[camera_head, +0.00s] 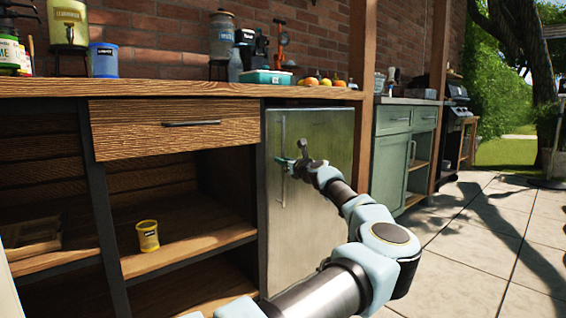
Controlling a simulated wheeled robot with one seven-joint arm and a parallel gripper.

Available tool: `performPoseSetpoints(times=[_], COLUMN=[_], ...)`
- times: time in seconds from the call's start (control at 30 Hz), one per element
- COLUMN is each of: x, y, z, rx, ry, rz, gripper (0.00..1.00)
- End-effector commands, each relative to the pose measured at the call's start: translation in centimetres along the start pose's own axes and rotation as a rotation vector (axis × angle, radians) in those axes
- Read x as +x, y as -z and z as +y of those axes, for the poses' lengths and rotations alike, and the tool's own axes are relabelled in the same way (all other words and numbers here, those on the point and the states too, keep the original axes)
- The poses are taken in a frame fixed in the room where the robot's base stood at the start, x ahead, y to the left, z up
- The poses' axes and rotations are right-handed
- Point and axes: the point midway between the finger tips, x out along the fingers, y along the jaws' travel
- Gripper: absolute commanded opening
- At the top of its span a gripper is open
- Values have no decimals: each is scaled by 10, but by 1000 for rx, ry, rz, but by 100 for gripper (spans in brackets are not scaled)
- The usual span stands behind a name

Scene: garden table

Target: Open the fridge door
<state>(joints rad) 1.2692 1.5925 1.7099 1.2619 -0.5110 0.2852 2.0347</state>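The fridge (315,225) is a small metallic grey unit under the wooden counter. Its door looks closed, flush with the front. A thin vertical handle (283,135) runs along the door's left side. My arm reaches in from the bottom right, and my gripper (284,164) is at the handle, at about its middle height. The gripper overlaps the handle in the picture. It is too small to tell whether the fingers are around it, touching it or apart from it.
The wooden counter (180,87) holds jars, cups and fruit. Left of the fridge are a drawer (165,130) and open shelves with a yellow cup (147,236). A wooden post (361,100) and green cabinet (393,150) stand right. The paved floor (470,245) is clear at right.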

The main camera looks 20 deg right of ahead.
Motion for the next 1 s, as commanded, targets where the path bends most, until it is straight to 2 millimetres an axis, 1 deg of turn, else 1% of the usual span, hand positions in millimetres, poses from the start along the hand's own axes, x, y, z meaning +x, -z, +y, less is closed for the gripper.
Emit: performPoseSetpoints(times=[0.03, 0.2, 1.0], x=[0, 0, 0], y=[0, 0, 0], z=[0, 0, -1], rx=[0, 0, 0], ry=[0, 0, 1], rz=[0, 0, 0], gripper=[18, 0, 0])
